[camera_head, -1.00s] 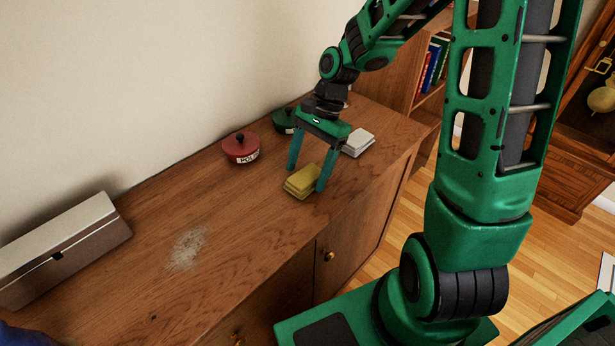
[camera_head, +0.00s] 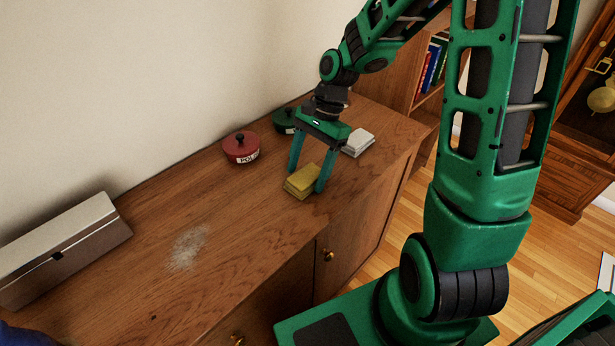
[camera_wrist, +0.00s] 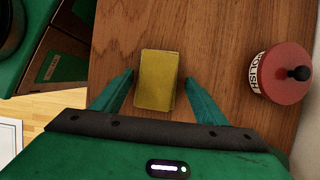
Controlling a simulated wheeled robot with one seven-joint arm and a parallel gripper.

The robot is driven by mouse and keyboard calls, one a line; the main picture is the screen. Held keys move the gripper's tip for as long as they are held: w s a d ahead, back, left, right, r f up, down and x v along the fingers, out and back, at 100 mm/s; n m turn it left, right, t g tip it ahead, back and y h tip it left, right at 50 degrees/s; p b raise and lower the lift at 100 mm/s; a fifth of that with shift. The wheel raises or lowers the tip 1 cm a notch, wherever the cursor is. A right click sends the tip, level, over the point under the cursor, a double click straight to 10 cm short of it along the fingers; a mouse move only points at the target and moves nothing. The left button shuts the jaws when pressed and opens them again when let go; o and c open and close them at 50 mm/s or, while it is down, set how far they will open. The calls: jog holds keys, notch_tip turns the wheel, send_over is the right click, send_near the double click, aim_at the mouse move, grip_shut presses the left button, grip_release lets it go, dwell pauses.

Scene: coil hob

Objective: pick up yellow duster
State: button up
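The yellow duster (camera_head: 301,182) is a small folded pad lying flat on the wooden cabinet top, near its front edge. My gripper (camera_head: 307,180) is open above it, with one finger on each side of the duster in the head view. In the wrist view the duster (camera_wrist: 157,80) lies between and just ahead of the two spread fingers (camera_wrist: 160,82), with a gap on either side. Nothing is held. I cannot tell exactly how high the fingertips are above the wood.
A red polish tin (camera_head: 241,149) and a green tin (camera_head: 285,121) stand behind, towards the wall. A white folded cloth (camera_head: 358,143) lies to the right. A pale dusty patch (camera_head: 187,248) and a long grey box (camera_head: 62,245) are to the left.

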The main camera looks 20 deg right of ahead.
aim_at(304, 175)
jog(key=c, duration=0.9)
jog(key=shift+r, duration=0.1)
jog(key=shift+r, duration=0.55)
jog(key=r, duration=0.2)
jog(key=a+r, duration=0.1)
jog(key=r, duration=0.1)
jog(key=shift+s, duration=0.3)
jog(key=s+a+r, duration=0.5)
jog(key=a+r, duration=0.1)
jog(key=a, duration=0.3)
jog(key=shift+s+r, duration=0.15)
jog(key=shift+s, duration=0.15)
jog(key=shift+o, duration=0.9)
jog(key=shift+c, duration=0.4)
